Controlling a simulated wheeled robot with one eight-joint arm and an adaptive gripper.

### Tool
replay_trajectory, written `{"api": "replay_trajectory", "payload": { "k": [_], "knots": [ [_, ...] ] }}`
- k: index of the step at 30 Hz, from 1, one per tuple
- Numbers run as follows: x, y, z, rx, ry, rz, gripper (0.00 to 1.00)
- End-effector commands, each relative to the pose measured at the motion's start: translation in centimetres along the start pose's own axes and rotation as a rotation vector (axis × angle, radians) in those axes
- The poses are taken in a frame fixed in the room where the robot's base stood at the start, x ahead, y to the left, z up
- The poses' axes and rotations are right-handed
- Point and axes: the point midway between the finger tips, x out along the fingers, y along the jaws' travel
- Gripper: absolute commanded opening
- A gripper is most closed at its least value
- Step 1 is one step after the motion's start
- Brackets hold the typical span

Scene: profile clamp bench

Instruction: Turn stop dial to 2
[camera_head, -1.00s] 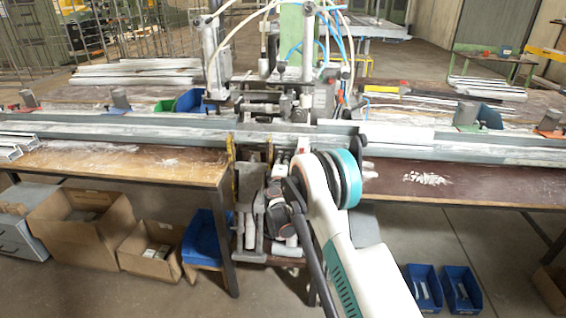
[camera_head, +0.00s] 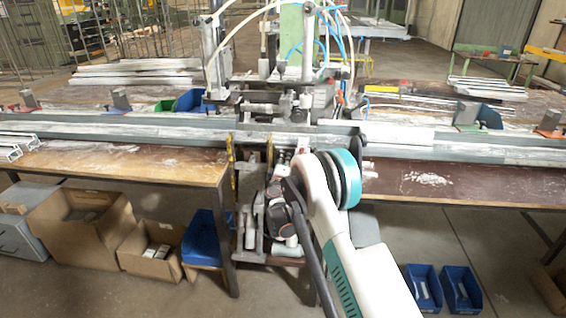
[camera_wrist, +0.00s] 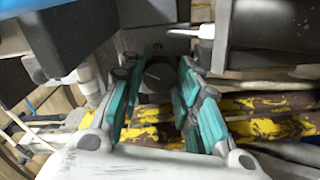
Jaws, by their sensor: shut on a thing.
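The stop dial (camera_wrist: 159,76) is a dark round knob on a grey plate in the middle of the wrist view. The dial's setting cannot be read. In the head view my white and teal arm reaches to the front of the clamp machine (camera_head: 290,105), and the dial and fingertips are hidden there.
Yellow and brown worn bars (camera_wrist: 260,104) run behind the fingers. A dark block (camera_wrist: 75,38) is close at upper left and a grey housing (camera_wrist: 265,35) at upper right. The long bench (camera_head: 150,170) extends to both sides, with cardboard boxes (camera_head: 75,235) and blue bins (camera_head: 425,285) below.

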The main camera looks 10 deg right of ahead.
Motion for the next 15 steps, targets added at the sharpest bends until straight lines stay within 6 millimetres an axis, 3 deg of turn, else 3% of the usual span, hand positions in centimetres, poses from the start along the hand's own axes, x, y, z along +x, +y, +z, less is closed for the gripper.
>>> {"api": "replay_trajectory", "payload": {
  "k": [2, 15],
  "knots": [
    [-0.08, -0.13, 0.10, 0.001, -0.001, 0.000, 0.39],
    [-0.82, -0.04, -0.02, 0.000, 0.000, 0.000, 0.39]
  ]
}}
